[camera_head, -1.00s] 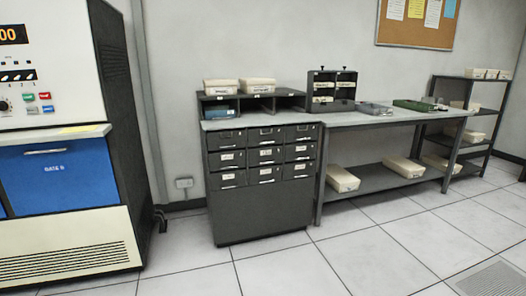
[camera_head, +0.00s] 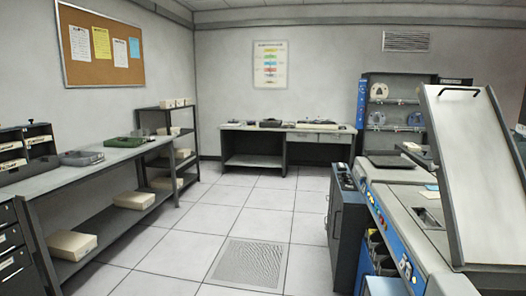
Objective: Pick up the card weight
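I cannot make out a card weight for certain in this view. The long workbench (camera_head: 75,181) at left holds a dark card rack, a grey tray (camera_head: 82,158) and a green tray (camera_head: 125,142). The far desk (camera_head: 258,127) by the back wall has several small dark items on it, too small to identify. My gripper is not in view.
Boxes (camera_head: 134,200) lie on the bench's lower shelf. A shelf unit (camera_head: 157,117) stands behind the bench. A blue and grey machine (camera_head: 404,205) with a raised lid (camera_head: 462,165) fills the right. The tiled floor (camera_head: 215,218) between is clear, with a flush vent grille (camera_head: 248,264).

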